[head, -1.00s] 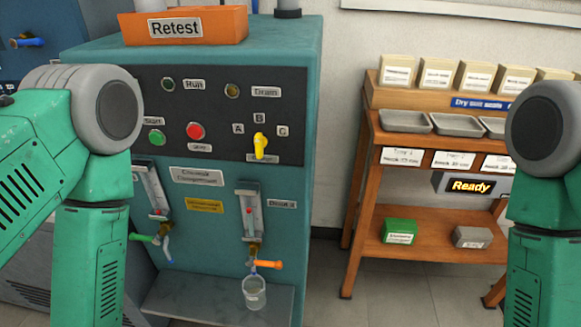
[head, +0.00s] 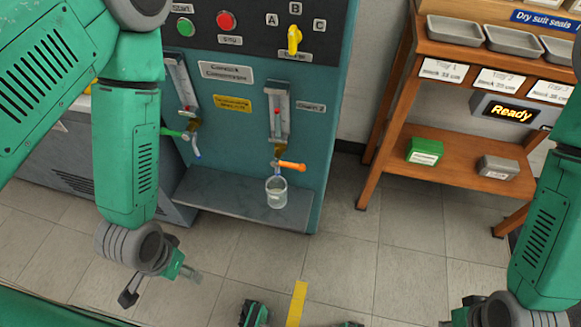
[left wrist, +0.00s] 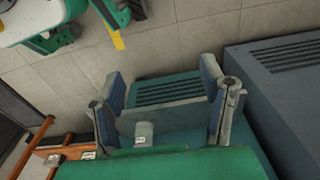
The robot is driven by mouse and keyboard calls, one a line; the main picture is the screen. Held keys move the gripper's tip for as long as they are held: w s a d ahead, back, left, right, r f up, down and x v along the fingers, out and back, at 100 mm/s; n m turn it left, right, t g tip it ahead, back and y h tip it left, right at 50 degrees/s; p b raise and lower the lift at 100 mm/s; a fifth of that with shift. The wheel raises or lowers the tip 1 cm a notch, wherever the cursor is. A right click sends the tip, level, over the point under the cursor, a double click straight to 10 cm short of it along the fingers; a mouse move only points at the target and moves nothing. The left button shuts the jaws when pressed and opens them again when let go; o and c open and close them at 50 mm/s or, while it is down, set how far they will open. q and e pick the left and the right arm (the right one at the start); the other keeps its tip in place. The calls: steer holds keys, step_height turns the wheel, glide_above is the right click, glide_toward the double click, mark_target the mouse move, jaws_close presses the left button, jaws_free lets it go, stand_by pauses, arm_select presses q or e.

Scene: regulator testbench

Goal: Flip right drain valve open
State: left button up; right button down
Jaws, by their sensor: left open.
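The right drain valve has an orange handle (head: 291,166) that points sideways to the right below the right sight tube (head: 278,112) on the teal testbench. A clear cup (head: 276,191) stands beneath it on the bench's grey ledge (head: 225,198). The left drain valve has a green handle (head: 172,133). My left gripper (head: 160,287) is open and empty, low in front of the bench and well left of and below the orange handle. Its spread fingers also show in the left wrist view (left wrist: 165,85). My right gripper (head: 455,321) is mostly cut off at the bottom edge.
A yellow selector knob (head: 294,39) sits above on the black panel. A wooden shelf (head: 470,150) with trays, a Ready display (head: 510,112) and small boxes stands at right. Tiled floor lies open between. A yellow floor strip (head: 297,303) shows at the bottom.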

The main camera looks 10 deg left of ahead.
arm_select(q)
steer(key=shift+d+f, duration=0.15)
steer(key=shift+d, duration=0.15)
steer(key=c, duration=0.6)
steer(key=d+f+n, duration=0.1)
steer(key=d, duration=0.1)
steer(key=d+f+n+t+h+b, duration=0.1)
steer(key=d+n, duration=0.1)
steer(key=d, duration=0.1)
steer(key=w+d+n+h, duration=0.1)
steer(key=d+n, duration=0.1)
steer(key=d, duration=0.1)
steer(key=shift+d+f+b, duration=0.15)
steer(key=shift+f+b, duration=0.15)
steer(key=shift+f, duration=0.1)
jaws_close()
steer(key=w+d+n+t+h+b, duration=0.25)
steer(key=w+d+n+t, duration=0.2)
steer(key=d+n, duration=0.5)
steer(key=w+r+n+t+y+b, duration=0.2)
steer(key=w+r+n+t+y, duration=0.2)
steer(key=w+n, duration=1)
steer(key=shift+r+n+t, duration=0.55)
steer(key=shift+n+t, duration=0.4)
steer(key=shift+n, duration=2.9)
